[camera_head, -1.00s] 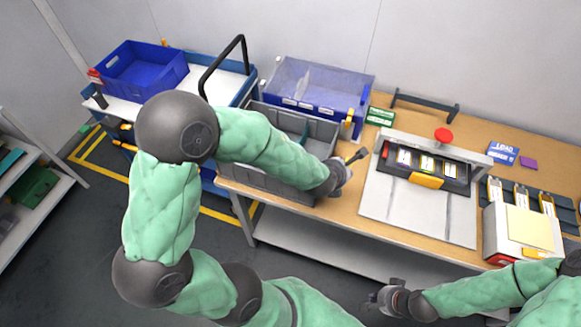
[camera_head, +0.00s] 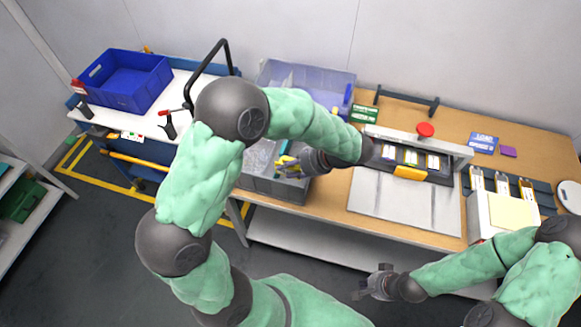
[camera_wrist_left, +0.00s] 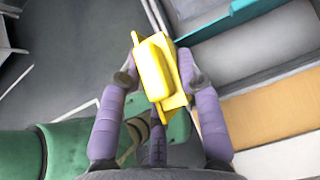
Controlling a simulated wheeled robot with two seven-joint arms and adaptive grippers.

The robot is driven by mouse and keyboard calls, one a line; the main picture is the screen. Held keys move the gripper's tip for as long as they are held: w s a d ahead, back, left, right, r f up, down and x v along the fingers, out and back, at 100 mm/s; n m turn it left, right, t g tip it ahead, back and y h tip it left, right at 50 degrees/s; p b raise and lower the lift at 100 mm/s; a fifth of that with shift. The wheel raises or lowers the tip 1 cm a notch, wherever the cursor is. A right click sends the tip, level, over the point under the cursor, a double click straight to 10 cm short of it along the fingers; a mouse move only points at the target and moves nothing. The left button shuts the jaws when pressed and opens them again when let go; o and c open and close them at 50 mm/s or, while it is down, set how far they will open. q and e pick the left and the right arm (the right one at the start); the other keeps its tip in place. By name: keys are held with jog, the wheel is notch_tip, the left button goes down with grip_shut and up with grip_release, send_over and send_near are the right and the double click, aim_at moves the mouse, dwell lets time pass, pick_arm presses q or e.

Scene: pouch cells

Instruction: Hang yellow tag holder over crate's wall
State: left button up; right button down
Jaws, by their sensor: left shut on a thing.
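The yellow tag holder (camera_wrist_left: 153,68) is gripped between the two fingers of my left gripper (camera_wrist_left: 160,78) in the left wrist view. In the head view my left gripper (camera_head: 287,166) and the yellow holder are over the grey crate (camera_head: 275,188), near its front part. Whether the holder touches the crate's wall cannot be told. The crate's wall (camera_wrist_left: 225,52) appears at upper right in the wrist view, beside the holder. My left arm hides much of the crate in the head view. My right gripper (camera_head: 370,284) is in front of the table, apart from everything; its jaw opening is unclear.
A translucent blue bin (camera_head: 300,80) stands behind the grey crate. A fixture with a red button (camera_head: 425,130) stands to the right on the wooden table (camera_head: 330,195). A blue crate (camera_head: 125,80) sits on a white cart at left, with a black handle (camera_head: 205,70) rising beside it.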

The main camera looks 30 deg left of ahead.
pick_arm(q)
jog(key=shift+s+d+r+n, duration=0.1)
jog(key=shift+s+d+n, duration=0.2)
jog(key=shift+s, duration=0.15)
jog(key=shift+d, duration=0.1)
notch_tip(320, 180, down, 6)
jog(key=b, duration=0.3)
jog(key=shift+w+d, duration=0.1)
dwell(0.3)
jog(key=shift+r+p, duration=0.1)
jog(key=shift+p, duration=0.55)
dwell(1.6)
jog(key=shift+f+b, duration=1.1)
jog(key=shift+f, duration=0.8)
jog(key=o, duration=1)
